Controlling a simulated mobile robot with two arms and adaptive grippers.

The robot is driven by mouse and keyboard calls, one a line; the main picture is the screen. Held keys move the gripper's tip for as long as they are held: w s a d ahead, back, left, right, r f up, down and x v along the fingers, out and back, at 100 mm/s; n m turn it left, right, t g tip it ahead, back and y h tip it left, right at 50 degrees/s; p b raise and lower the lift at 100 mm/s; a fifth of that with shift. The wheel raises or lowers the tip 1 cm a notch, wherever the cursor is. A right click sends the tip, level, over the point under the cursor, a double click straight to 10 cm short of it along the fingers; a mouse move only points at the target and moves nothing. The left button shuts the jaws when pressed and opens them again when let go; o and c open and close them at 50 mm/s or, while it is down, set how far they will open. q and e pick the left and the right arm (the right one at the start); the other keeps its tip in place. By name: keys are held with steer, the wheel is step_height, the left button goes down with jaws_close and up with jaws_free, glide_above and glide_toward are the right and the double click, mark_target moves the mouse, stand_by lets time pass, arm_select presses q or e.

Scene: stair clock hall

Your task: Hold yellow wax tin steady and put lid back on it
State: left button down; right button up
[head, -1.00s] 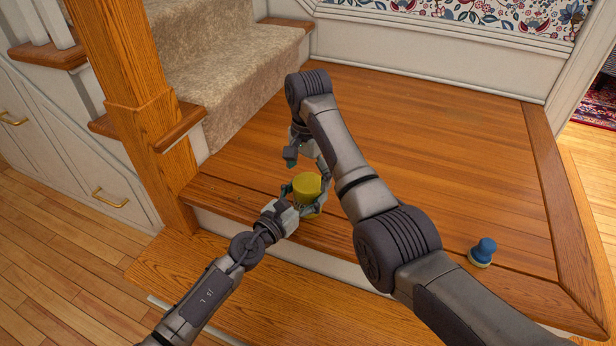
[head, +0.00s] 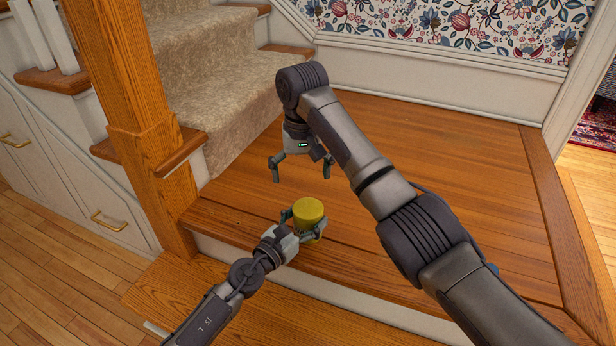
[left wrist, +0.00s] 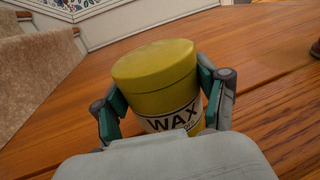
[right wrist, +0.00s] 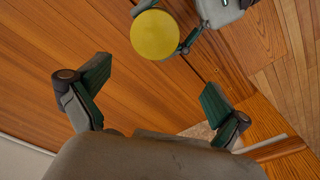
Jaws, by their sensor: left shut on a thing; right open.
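The yellow wax tin (head: 308,228) stands upright on the wooden landing near its front edge. In the left wrist view its label (left wrist: 172,120) reads WAX. The yellow lid (left wrist: 153,64) sits on top of the tin, seemingly level, with a seam below its band. The lid's round top also shows in the right wrist view (right wrist: 155,35). My left gripper (head: 304,222) is shut around the tin's sides, one finger on each side. My right gripper (head: 301,180) is open and empty, above and behind the tin, apart from it.
A wooden newel post (head: 135,110) and carpeted stairs (head: 215,85) stand at left. The landing behind the tin is clear.

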mark_target(308, 208)
steer(key=n, duration=0.5)
steer(key=shift+d+r+n, duration=0.2)
steer(key=shift+r+n, duration=0.1)
steer(key=shift+n, duration=0.1)
steer(key=n, duration=0.4)
steer(key=shift+s+d+f, duration=0.1)
steer(key=shift+s+d, duration=0.15)
steer(key=shift+d, duration=0.05)
steer(key=shift+s+d+f+n+g, duration=0.1)
steer(key=shift+s+n+g, duration=0.1)
steer(key=shift+n, duration=0.4)
steer(key=shift+s+d+f+n+g, duration=0.1)
steer(key=shift+n+g, duration=0.1)
steer(key=shift+n, duration=0.4)
steer(key=shift+f, duration=3.95)
